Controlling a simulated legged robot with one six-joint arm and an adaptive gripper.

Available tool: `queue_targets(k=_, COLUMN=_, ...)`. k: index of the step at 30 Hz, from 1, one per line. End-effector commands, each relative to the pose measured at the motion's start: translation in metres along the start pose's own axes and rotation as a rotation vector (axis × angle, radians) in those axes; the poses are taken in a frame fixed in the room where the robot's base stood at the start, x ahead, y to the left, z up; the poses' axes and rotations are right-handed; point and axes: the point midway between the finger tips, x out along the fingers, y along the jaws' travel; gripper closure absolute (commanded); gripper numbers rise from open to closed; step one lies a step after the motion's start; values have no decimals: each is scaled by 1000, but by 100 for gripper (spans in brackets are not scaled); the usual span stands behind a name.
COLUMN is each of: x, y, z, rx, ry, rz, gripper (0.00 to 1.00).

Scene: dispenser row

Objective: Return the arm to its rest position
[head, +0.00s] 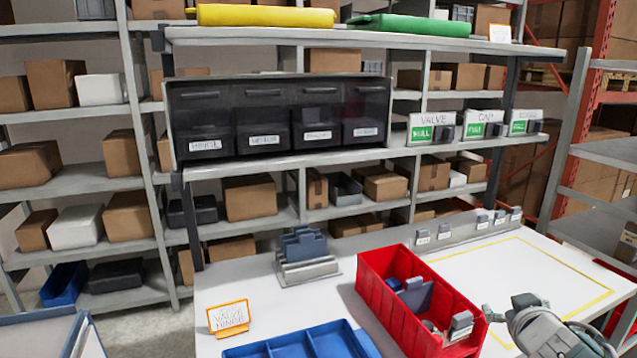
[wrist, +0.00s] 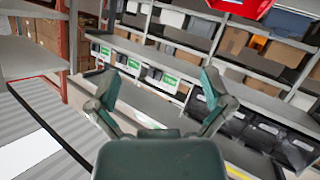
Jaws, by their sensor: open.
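My gripper (head: 507,313) is at the lower right of the head view, over the right part of the white table, to the right of the red bin. In the wrist view my gripper (wrist: 158,98) has its two green-grey fingers spread wide apart, with nothing between them. The wrist view looks tilted toward the shelf with the VALVE and CAP signs. Part of my arm shows at the lower right corner of the head view.
A red bin (head: 377,289) with several grey and blue parts stands on the white table (head: 262,290). A blue tray (head: 300,345) lies at the front edge. The yellow-outlined area (head: 520,270) is clear.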

Motion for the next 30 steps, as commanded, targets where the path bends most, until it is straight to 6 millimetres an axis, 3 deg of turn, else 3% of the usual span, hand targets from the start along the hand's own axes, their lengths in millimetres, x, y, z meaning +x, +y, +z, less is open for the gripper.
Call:
queue_targets(k=3, x=-22, y=-12, z=-4, rx=30, ry=-75, rz=75, gripper=0)
queue_targets(k=8, x=-57, y=-39, z=9, rx=89, ry=-230, rz=95, gripper=0)
queue_targets(k=18, x=-153, y=-136, z=57, rx=155, ry=-600, rz=-192, gripper=0)
queue_targets(k=21, x=-172, y=-154, z=64, rx=151, ry=-659, rz=-272, gripper=0)
queue_targets(k=30, x=-181, y=-161, z=68, rx=149, ry=-686, rz=-307, gripper=0)
